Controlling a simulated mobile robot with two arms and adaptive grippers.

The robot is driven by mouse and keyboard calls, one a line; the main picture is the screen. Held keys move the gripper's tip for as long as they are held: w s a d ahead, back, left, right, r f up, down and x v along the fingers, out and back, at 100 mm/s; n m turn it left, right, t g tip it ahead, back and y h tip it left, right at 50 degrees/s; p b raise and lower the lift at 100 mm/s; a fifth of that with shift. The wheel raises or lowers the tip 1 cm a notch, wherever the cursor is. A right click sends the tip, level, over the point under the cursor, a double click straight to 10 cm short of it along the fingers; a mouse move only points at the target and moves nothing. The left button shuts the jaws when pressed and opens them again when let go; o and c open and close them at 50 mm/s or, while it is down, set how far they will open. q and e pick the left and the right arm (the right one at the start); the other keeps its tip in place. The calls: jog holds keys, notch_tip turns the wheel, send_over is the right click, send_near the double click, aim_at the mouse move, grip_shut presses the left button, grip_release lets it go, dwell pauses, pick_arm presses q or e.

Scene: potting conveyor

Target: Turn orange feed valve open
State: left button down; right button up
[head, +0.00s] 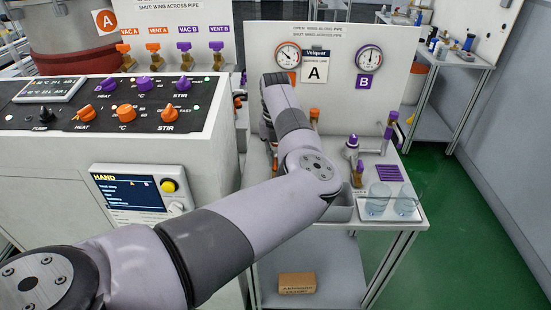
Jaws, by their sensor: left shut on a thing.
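My left arm reaches across to the bench with the gauge panel. Its left gripper (268,142) points down behind my forearm and is mostly hidden. It is shut on the orange feed valve (275,161), of which only small orange bits show beside my arm. The wing's angle to the pipe cannot be seen. Another orange-topped fitting (314,115) stands just right of my wrist. The panel (335,100) carries a sign with A, two dials, and text on wing along or across the pipe. My right gripper is not in view.
Purple fittings (352,146) and a purple-handled pipe (393,118) stand right of my arm. A tray (372,214) holds glass beakers at the bench's front right. The control console (215,125) with knobs is at left. A cardboard box (297,283) lies on the lower shelf.

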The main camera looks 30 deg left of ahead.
aim_at(276, 161)
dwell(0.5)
pick_arm(q)
jog(key=c, duration=1.7)
grip_release()
notch_tip(276, 161, up, 12)
jog(key=shift+f, duration=0.1)
